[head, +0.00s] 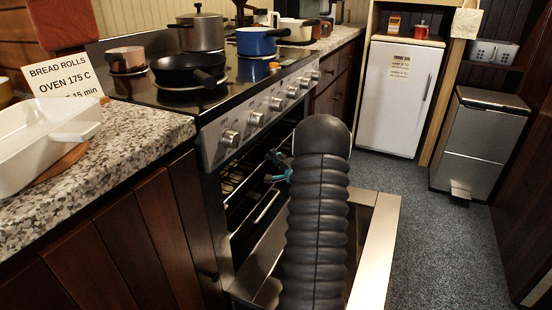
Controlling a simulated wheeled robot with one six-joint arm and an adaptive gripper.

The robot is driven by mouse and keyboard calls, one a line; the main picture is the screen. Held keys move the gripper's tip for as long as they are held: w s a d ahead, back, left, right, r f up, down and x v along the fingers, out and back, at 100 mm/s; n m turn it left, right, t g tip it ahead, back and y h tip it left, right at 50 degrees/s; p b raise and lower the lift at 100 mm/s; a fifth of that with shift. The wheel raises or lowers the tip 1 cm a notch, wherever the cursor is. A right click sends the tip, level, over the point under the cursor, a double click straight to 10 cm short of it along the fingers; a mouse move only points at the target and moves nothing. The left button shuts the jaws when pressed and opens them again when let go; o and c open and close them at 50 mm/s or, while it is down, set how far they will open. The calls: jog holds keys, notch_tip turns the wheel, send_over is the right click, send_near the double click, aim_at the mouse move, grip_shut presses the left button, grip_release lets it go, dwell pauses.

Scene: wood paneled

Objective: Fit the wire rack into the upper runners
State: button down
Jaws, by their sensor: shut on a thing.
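The oven (228,240) stands open under the cooktop, with its door (377,250) folded down. My black ribbed arm hides much of the opening and the door. My gripper (274,168), with teal parts, is at the oven mouth, partly behind my arm, and is shut on the wire rack (236,178). Thin bars of the rack show inside the upper part of the oven. A lighter bar shows lower in the opening, at the front. The runners are too dark and small to make out, so I cannot tell whether the rack's edges sit in them.
The cooktop holds a black frying pan (188,69), a blue pot (257,41) and other pots. A white baking dish (40,145) and a sign (66,81) are on the left counter. A small fridge (398,97) and a bin (476,140) stand behind. Carpet right of the door is clear.

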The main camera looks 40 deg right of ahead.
aim_at(261, 152)
jog(key=shift+w+a+r, duration=0.1)
jog(key=shift+w+a, duration=0.25)
jog(key=shift+w, duration=0.55)
jog(key=shift+w+a+f, duration=0.1)
jog(key=shift+w+a, duration=0.3)
jog(key=shift+w, duration=0.55)
jog(key=shift+w+a+r, duration=0.1)
jog(key=shift+w+a, duration=0.25)
jog(key=shift+w, duration=0.55)
jog(key=c, duration=1)
grip_release()
jog(key=shift+c, duration=0.2)
jog(key=shift+s, duration=0.1)
jog(key=s+a, duration=0.2)
jog(key=s, duration=0.9)
jog(key=shift+s+f, duration=0.2)
jog(key=shift+s, duration=0.15)
jog(key=shift+a, duration=0.1)
